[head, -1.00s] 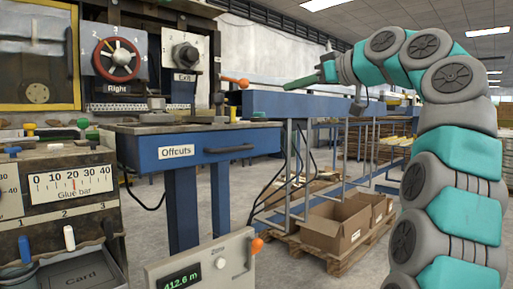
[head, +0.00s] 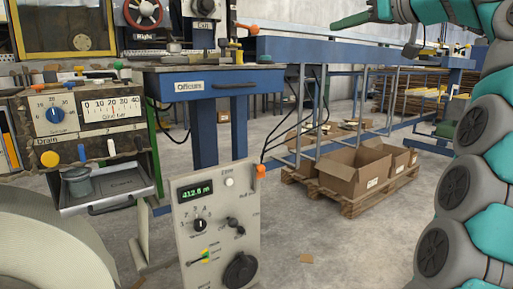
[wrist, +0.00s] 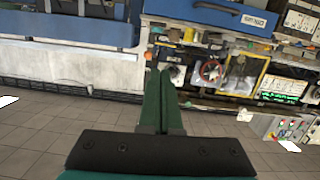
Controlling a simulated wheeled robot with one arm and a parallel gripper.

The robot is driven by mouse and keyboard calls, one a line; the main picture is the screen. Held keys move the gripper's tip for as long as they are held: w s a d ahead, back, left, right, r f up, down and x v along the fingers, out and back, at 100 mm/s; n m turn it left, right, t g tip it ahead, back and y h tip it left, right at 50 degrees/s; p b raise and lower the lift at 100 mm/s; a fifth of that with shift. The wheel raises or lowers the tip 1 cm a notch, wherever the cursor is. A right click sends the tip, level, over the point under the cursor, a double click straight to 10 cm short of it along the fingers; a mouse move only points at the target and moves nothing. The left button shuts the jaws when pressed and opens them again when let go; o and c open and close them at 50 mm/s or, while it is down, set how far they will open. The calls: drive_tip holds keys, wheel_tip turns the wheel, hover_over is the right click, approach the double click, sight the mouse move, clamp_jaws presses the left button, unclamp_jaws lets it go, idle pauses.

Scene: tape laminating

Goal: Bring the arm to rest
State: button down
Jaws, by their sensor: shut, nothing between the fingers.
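My gripper (wrist: 158,98) shows in the wrist view as two green fingers lying side by side, shut and empty. In the head view the green finger tip of my gripper (head: 352,20) is at the top, right of centre. It points left, in front of the blue conveyor frame, and touches nothing that I can see. My grey and teal arm rises along the right edge of the head view, and its upper part is cut off by the frame.
A blue Offcuts table (head: 214,82) stands left of centre. A control box (head: 218,222) with a green display is in front. Open cardboard boxes (head: 352,172) sit on a pallet (head: 350,203).

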drive_tip(key=s+a+f+m+g+h, duration=0.1)
drive_tip(key=s+a+f+m+g, duration=0.2)
drive_tip(key=f, duration=0.7)
drive_tip(key=s+a+f+m+g+h, duration=0.1)
drive_tip(key=s+a+f+g, duration=0.2)
drive_tip(key=f, duration=0.7)
drive_tip(key=s+a+f+m+g+h, duration=0.15)
drive_tip(key=s+a+f, duration=0.3)
drive_tip(key=f, duration=0.55)
drive_tip(key=s+d+f+m+g+h, duration=0.1)
drive_tip(key=s+d+f+g+h, duration=0.1)
drive_tip(key=s+f, duration=1.2)
drive_tip(key=s+d+f+m+g+h, duration=0.1)
drive_tip(key=s+d+f+g+h, duration=0.2)
drive_tip(key=s+f, duration=1.1)
drive_tip(key=s+d+g, duration=0.1)
drive_tip(key=s+g, duration=0.1)
drive_tip(key=s, duration=0.1)
drive_tip(key=shift+d+h, duration=0.3)
drive_tip(key=shift+h, duration=0.05)
drive_tip(key=shift+w+g, duration=0.1)
drive_tip(key=shift+g, duration=0.15)
